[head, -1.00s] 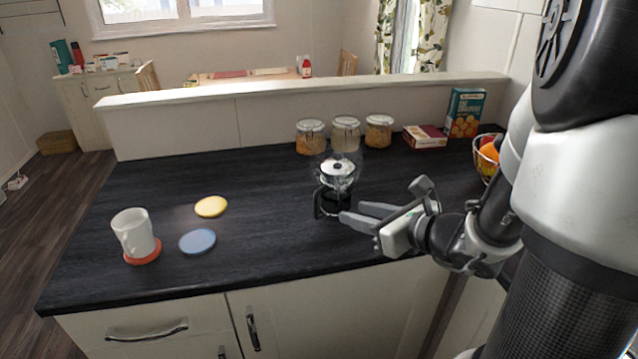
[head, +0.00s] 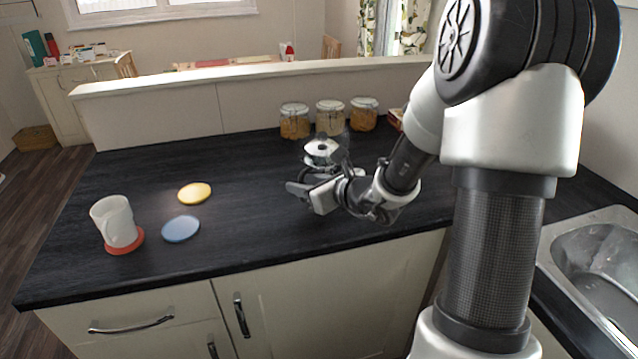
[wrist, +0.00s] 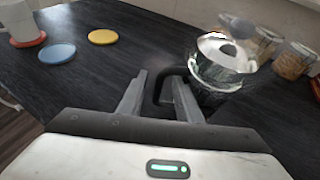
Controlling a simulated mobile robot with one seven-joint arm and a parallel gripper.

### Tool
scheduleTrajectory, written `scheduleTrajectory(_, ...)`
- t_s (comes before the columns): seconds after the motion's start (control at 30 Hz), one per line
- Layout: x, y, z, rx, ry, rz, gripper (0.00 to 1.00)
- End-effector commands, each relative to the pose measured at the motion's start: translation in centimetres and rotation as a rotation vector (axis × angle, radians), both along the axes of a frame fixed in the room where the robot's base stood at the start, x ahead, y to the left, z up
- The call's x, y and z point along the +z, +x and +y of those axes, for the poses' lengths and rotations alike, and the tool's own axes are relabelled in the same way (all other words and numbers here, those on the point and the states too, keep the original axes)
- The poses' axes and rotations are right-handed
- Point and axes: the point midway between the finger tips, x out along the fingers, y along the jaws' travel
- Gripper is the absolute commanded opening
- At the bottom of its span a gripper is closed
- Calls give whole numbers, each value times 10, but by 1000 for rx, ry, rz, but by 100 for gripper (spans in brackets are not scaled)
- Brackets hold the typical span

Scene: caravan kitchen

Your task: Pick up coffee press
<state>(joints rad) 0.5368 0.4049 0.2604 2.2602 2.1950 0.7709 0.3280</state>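The coffee press (head: 322,150) is a clear glass pot with a shiny metal lid and a dark lower part. It stands upright on the black counter (head: 250,215), in front of the glass jars. In the head view its lower part is hidden by my gripper (head: 303,190). In the wrist view the press (wrist: 222,65) is at the upper right, and its black handle (wrist: 167,78) reaches down toward the space between my fingers. My gripper (wrist: 160,82) is open, with one finger on either side of the handle. I cannot tell whether either finger touches it.
Several lidded jars (head: 329,117) stand behind the press against the low wall. A white mug (head: 114,221) sits on a red coaster (head: 124,246) at the left. Yellow (head: 194,193) and blue (head: 180,229) coasters lie nearby. A sink (head: 600,262) is at right.

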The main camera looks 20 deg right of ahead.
Motion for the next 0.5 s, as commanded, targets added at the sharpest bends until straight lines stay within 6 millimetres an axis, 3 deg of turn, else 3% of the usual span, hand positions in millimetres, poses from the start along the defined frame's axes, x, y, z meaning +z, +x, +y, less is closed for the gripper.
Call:
scheduleTrajectory(0.13,-5,10,6,2,1,-1,32)
scheduleTrajectory(0.37,-5,11,6,1,0,0,32)
scheduleTrajectory(0.5,-5,11,6,1,0,0,8)
